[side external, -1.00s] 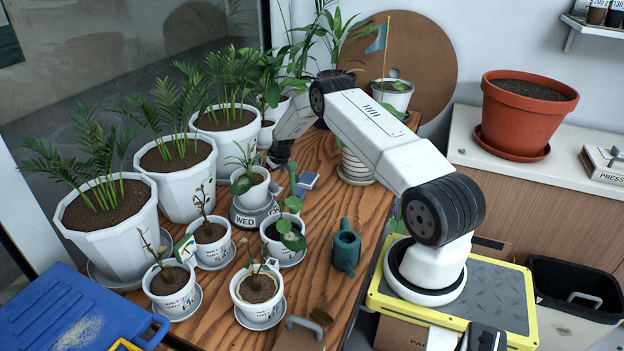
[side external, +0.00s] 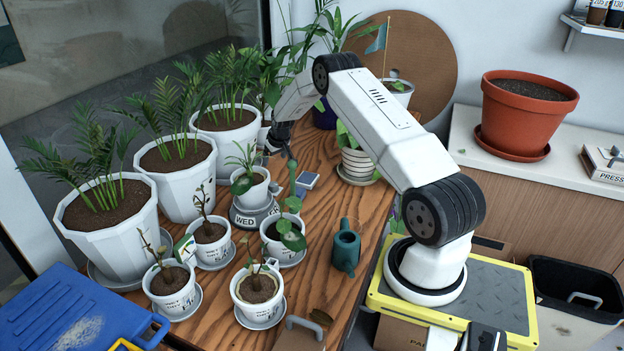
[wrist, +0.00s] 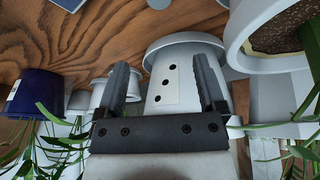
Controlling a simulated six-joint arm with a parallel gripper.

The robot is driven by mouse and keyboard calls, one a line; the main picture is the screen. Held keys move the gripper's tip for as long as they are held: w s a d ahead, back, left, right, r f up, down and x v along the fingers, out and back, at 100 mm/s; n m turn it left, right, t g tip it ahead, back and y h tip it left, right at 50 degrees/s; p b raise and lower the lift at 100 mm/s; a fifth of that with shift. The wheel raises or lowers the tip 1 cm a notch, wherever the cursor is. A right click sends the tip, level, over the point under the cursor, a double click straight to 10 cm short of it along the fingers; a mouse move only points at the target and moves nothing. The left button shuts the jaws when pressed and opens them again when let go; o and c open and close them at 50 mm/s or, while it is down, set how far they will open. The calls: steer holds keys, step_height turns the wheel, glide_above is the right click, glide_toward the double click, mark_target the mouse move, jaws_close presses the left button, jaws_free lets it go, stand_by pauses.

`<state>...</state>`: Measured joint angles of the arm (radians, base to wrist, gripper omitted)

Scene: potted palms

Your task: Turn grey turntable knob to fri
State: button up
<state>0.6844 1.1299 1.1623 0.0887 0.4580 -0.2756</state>
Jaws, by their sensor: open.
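The grey turntable (side external: 243,217) sits on the wooden table in the side view, with "WED" on its front face. A white pot (side external: 252,191) with a small plant stands on it. I cannot make out a separate knob on the turntable. My gripper (side external: 279,150) is behind and to the right of that pot, above the table and apart from the turntable. In the wrist view my gripper (wrist: 166,80) is open, and its fingers are empty. A white pot with three black dots (wrist: 182,68) shows beyond and between the fingers.
Small labelled pots (side external: 175,288) on saucers crowd the front of the table. Large palms (side external: 112,228) line the left. A green watering can (side external: 345,248) stands on the right. A striped pot (side external: 357,165) stands beneath my arm. Bare wood lies between the watering can and small pots.

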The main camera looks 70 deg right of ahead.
glide_toward(273, 184)
steer(key=f, duration=0.2)
steer(key=shift+w+d+r, duration=0.2)
steer(key=shift+w, duration=0.15)
steer(key=shift+f, duration=0.15)
steer(key=shift+x, duration=3.7)
jaws_close()
